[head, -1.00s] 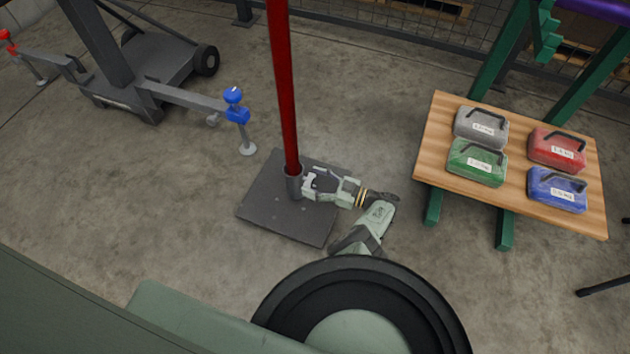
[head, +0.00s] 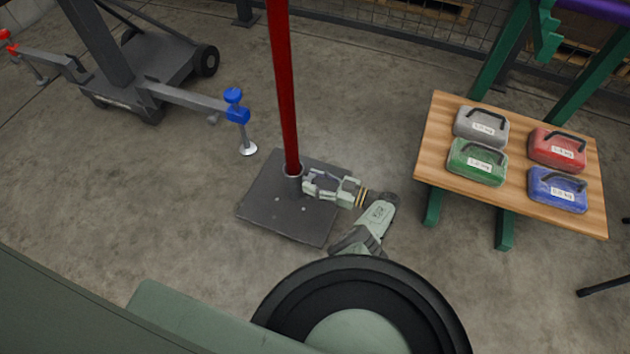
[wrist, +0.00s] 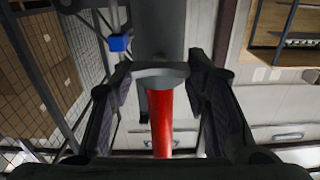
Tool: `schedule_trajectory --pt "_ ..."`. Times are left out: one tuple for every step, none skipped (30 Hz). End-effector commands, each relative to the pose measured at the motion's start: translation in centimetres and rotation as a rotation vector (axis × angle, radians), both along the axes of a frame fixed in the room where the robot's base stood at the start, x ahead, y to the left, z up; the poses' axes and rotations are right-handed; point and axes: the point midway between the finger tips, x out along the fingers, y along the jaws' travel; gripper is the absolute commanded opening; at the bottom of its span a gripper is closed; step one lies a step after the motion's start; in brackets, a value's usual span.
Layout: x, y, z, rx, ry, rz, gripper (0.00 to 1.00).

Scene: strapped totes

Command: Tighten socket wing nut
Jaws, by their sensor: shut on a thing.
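A red pole (head: 283,90) stands upright in a grey socket (head: 294,183) on a dark square base plate (head: 270,215). My gripper (head: 306,183) reaches in low from the right, its fingertips at the right side of the socket. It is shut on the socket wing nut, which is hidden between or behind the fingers. In the wrist view my fingers (wrist: 161,75) stand to both sides of the grey socket (wrist: 158,30), with the red pole (wrist: 161,130) running down from its rim.
A wooden table (head: 425,155) with grey, green, red and blue cases stands at right. A grey wheeled stand (head: 150,80) with a blue clamp knob (head: 236,105) is at upper left. A mesh fence (head: 350,25) runs along the back.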

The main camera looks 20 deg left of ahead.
Motion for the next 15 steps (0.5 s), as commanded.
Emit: schedule_trajectory --pt "-0.04 -0.01 -0.06 0.000 0.018 0.001 0.15" --pt "-0.03 -0.01 -0.07 0.000 0.031 0.001 0.15" --pt "-0.03 -0.01 -0.08 0.002 0.052 0.001 0.15" --pt "-0.02 -0.01 -0.08 0.002 0.070 0.000 0.15" --pt "-0.01 -0.01 -0.08 0.003 0.088 0.000 0.15" --pt "0.00 -0.01 -0.08 0.004 0.116 0.000 0.15" --pt "0.01 -0.02 -0.09 0.005 0.140 0.000 0.15" --pt "0.01 -0.02 -0.10 0.006 0.164 0.000 0.15" --pt "0.02 -0.02 -0.11 0.006 0.198 0.001 0.15" --pt "0.01 -0.02 -0.12 0.007 0.225 0.001 0.15" --pt "0.02 -0.03 -0.13 0.008 0.253 0.001 0.15" --pt "0.03 -0.03 -0.13 0.009 0.290 0.001 0.15" --pt "0.04 -0.03 -0.13 0.011 0.319 0.000 0.15" --pt "0.06 -0.03 -0.13 0.012 0.348 0.000 0.15" --pt "0.07 -0.03 -0.13 0.013 0.385 0.000 0.15"
